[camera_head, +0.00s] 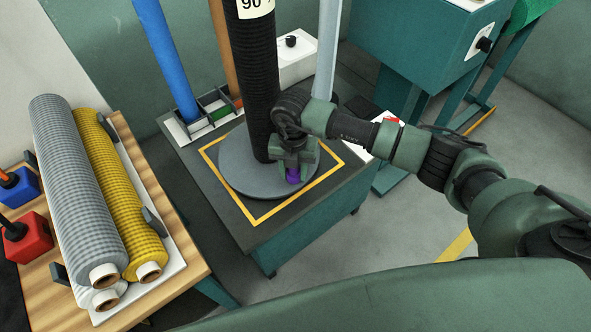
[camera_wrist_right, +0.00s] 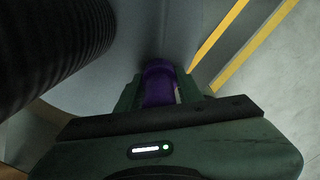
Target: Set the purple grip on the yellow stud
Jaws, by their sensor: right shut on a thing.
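The purple grip (camera_head: 293,176) is between the fingers of my right gripper (camera_head: 292,166), low over the edge of the grey round plate (camera_head: 238,182). In the right wrist view, the purple grip (camera_wrist_right: 158,84) is a short dark purple cylinder held between the two green fingers of the right gripper (camera_wrist_right: 160,92). I cannot tell whether its lower end touches the plate. I cannot make out a yellow stud in either view; the gripper and the purple grip may hide it. My left gripper is not in view.
A tall black ribbed roll (camera_head: 256,90) marked 90 stands on the plate, close left of the gripper. A yellow outline (camera_head: 211,163) surrounds the plate on the teal-sided table. A wooden table (camera_head: 178,240) with grey and yellow netting rolls (camera_head: 120,190) is at left.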

